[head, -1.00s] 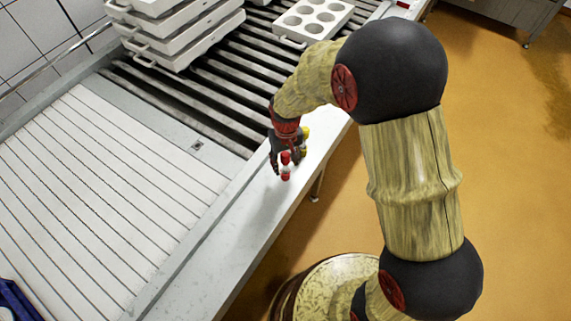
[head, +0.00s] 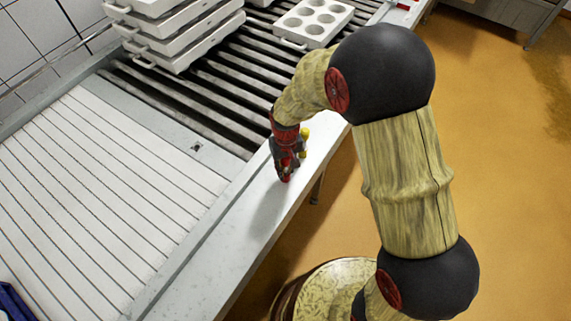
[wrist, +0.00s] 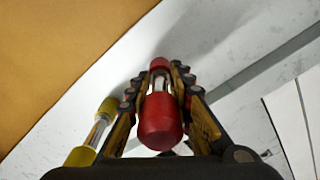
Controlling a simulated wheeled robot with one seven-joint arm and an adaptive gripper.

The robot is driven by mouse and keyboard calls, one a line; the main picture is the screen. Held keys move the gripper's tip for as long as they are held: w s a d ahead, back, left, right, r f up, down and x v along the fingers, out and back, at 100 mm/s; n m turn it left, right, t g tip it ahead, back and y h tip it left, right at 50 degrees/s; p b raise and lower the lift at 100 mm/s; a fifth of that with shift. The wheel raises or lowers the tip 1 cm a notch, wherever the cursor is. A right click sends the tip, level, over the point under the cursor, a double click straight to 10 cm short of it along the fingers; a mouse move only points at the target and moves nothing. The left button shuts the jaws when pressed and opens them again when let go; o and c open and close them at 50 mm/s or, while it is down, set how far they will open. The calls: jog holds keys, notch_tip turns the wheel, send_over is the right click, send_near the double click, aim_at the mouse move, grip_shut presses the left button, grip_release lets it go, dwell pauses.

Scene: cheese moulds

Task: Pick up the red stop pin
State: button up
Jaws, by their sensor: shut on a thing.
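The red stop pin (wrist: 160,121) has a rounded red knob, a shiny metal shaft and a red far end. In the wrist view it lies lengthwise between the two fingers of my gripper (wrist: 160,84), which are shut on it. In the head view my gripper (head: 286,174) is low over the pale ledge, and the fingers hide most of the pin. I cannot tell whether the pin touches the ledge.
A yellow-ended pin (wrist: 92,137) stands close beside my gripper; in the head view it shows behind the gripper (head: 305,132). The pale ledge (head: 235,248) is clear towards the front. White moulds (head: 185,45) are stacked on the rollers, with another mould (head: 313,22) to their right.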

grip_shut()
